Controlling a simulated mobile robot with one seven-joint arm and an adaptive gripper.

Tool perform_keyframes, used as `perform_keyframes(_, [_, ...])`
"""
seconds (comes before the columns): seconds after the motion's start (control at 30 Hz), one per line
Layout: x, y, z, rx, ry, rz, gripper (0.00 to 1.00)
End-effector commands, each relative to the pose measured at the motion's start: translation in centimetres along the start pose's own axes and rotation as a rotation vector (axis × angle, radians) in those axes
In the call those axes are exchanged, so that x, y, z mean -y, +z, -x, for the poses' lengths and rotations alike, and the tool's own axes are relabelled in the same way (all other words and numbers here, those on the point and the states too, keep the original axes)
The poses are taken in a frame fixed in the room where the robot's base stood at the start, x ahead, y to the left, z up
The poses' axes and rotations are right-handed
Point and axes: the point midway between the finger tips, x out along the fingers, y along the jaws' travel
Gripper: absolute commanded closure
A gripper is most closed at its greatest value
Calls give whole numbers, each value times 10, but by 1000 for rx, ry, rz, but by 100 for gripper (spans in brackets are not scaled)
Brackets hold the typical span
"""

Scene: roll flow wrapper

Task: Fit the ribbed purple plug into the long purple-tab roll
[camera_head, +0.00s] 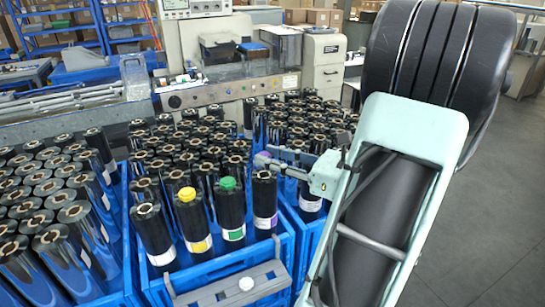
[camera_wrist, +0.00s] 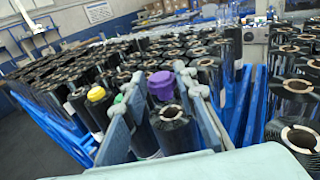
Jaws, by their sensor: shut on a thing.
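The ribbed purple plug (camera_wrist: 161,86) is held between the fingers of my gripper (camera_wrist: 158,92). In the head view the plug (camera_head: 262,159) shows small at the tips of my gripper (camera_head: 278,165), which is shut on it. A dark roll with a purple-marked white label (camera_head: 265,221) stands upright below the plug at the front of the middle crate. Its open core faces up. In the wrist view a dark open-cored roll (camera_wrist: 174,130) stands just below the plug, which appears above its top and apart from it. Another roll with a purplish label (camera_head: 310,203) stands to the right, partly behind my gripper.
A yellow-plugged roll (camera_head: 192,222) and a green-plugged roll (camera_head: 230,212) stand left of the purple-labelled roll. Blue crates (camera_head: 225,264) packed with dark rolls surround it. A grey machine (camera_head: 235,88) stands behind. Open floor (camera_head: 480,240) lies at right.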

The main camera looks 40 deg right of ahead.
Motion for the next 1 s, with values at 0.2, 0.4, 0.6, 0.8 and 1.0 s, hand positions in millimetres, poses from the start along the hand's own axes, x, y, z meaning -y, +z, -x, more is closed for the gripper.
perform_keyframes(0.2, [0,0,0,0,0,0,83])
perform_keyframes(0.4, [0,1,0,0,0,0,83])
perform_keyframes(0.6, [0,0,0,0,0,0,83])
perform_keyframes(0.8, [0,0,0,0,0,0,72])
perform_keyframes(1.0, [0,0,0,0,0,0,66])
